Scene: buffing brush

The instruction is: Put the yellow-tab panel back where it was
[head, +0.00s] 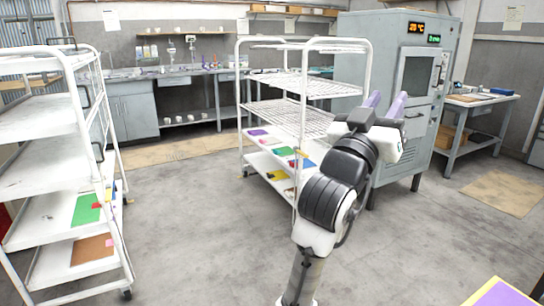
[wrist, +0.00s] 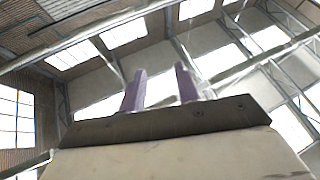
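My gripper (head: 384,102) is raised in front of the middle rack, its two purple fingers apart and pointing up. In the wrist view the fingers (wrist: 161,88) have nothing between them, only the roof behind. Several coloured panels lie on the middle rack's lower shelves, among them a purple panel (head: 257,132) and a green panel (head: 283,151). Small yellow patches show there, but I cannot tell which panel bears a yellow tab. At the bottom right edge, a purple surface with a yellow border (head: 503,294) is partly cut off by the frame.
A white rack (head: 78,115) at left holds a green panel (head: 86,209) with a red tab and a brown panel (head: 92,249) with a pink tab. The middle rack (head: 240,90) stands beside a grey cabinet (head: 418,75). The floor (head: 190,220) between the racks is clear.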

